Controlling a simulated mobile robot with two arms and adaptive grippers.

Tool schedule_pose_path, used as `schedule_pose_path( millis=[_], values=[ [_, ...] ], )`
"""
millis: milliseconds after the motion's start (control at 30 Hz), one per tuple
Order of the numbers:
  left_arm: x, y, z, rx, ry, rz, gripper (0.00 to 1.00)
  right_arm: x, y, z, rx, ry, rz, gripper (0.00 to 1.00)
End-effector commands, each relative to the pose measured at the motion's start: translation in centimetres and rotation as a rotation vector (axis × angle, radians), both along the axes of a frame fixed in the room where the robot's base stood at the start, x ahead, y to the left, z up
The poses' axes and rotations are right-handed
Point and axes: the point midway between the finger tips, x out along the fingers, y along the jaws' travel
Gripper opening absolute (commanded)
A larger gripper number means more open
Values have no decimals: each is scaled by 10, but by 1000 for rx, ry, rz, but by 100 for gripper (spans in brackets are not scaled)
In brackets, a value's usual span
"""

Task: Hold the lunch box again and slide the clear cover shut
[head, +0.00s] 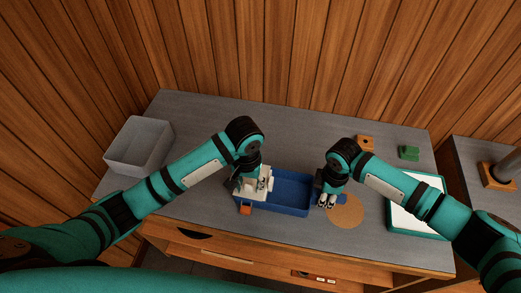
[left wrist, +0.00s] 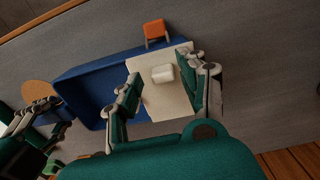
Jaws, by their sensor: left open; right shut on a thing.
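The blue lunch box (head: 292,192) sits on the grey table, its right part open and apparently empty. A pale cover (head: 257,195) lies over its left end; in the left wrist view the cover (left wrist: 158,103) carries a white knob (left wrist: 163,73). An orange tab (head: 246,210) is at the box's front left and also shows in the left wrist view (left wrist: 155,29). My left gripper (head: 250,184) is open above the cover, its fingers on either side of the knob. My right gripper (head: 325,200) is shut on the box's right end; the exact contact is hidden.
A translucent grey bin (head: 139,147) stands at the back left. A tan disc (head: 346,211) lies right of the box. A green-rimmed white tray (head: 418,219), an orange block (head: 365,143) and a green block (head: 408,153) are further right. The table behind the box is clear.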

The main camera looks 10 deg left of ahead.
Motion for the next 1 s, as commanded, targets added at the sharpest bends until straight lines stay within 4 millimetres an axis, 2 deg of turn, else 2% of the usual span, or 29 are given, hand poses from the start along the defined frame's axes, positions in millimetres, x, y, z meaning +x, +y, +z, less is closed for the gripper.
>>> schedule_pose_path(
  millis=[533,700,900,1000],
  values=[
    [1,-1,66,-2,-3,-1,42,0,0,0,1,-1,-1,0],
    [0,0,74,-1,-1,0,42,0,0,0,1,-2,-1,0],
    [0,0,74,0,-1,0,42,0,0,0,1,-2,-1,0],
    [0,0,74,0,-1,0,55,0,0,0,1,-2,-1,0]
  ],
)
